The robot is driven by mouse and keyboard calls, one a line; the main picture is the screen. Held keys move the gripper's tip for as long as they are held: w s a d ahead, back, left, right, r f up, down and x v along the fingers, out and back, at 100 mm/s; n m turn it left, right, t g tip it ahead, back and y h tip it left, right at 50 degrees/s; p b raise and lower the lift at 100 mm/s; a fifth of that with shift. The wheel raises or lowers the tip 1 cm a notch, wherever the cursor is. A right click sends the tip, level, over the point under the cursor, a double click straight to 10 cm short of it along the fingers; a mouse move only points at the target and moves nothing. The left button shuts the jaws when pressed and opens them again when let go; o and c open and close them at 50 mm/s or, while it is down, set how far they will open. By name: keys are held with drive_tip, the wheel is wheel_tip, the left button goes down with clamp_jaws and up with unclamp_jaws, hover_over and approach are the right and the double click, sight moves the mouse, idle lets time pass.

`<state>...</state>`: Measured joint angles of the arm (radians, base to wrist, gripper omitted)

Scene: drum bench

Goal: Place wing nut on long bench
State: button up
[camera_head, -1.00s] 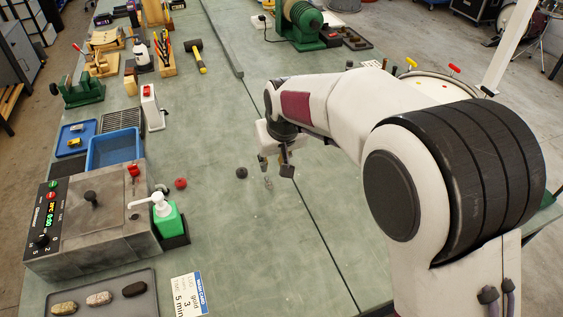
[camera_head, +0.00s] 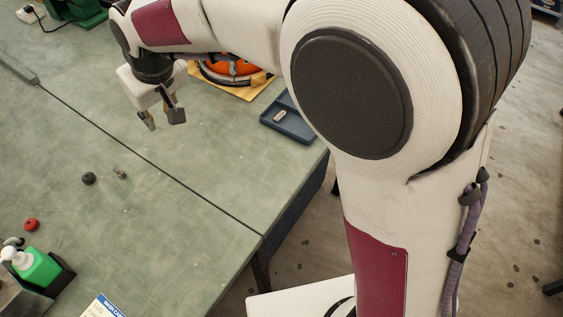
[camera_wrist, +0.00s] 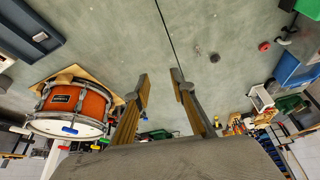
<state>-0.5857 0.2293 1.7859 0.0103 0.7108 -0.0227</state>
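A small greyish metal piece that looks like the wing nut (camera_head: 120,172) lies on the green long bench (camera_head: 130,235), beside a dark round knob. It also shows as a tiny speck in the wrist view (camera_wrist: 197,52); its exact shape is too small to make out. My gripper (camera_head: 161,116) is above the bench, up and to the right of the piece in the head view. In the wrist view its two fingers (camera_wrist: 160,86) stand apart with bare bench between and beyond them. Nothing is held.
The dark knob (camera_head: 88,178) and a red knob (camera_head: 32,224) lie nearby. A green pump bottle (camera_head: 35,268) stands at lower left. A blue-grey tray (camera_head: 290,122) with a small pale item (camera_head: 279,116) sits near the bench edge. An orange drum (camera_wrist: 75,103) is beside it.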

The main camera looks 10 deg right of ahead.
drive_tip(key=s+d+r+m+t+h, duration=0.1)
drive_tip(key=s+d+r+m, duration=0.2)
drive_tip(key=d, duration=0.7)
drive_tip(key=s+d+r, duration=0.3)
drive_tip(key=s+d, duration=0.3)
drive_tip(key=d, duration=0.3)
drive_tip(key=s+d+f+m+h, duration=0.1)
drive_tip(key=s+d+f+m, duration=0.1)
drive_tip(key=s+d, duration=0.9)
drive_tip(key=shift+s+d+f+m+t+h, duration=0.3)
drive_tip(key=shift+s+m, duration=0.6)
drive_tip(key=shift+s, duration=1)
drive_tip(key=shift+d+r, duration=0.1)
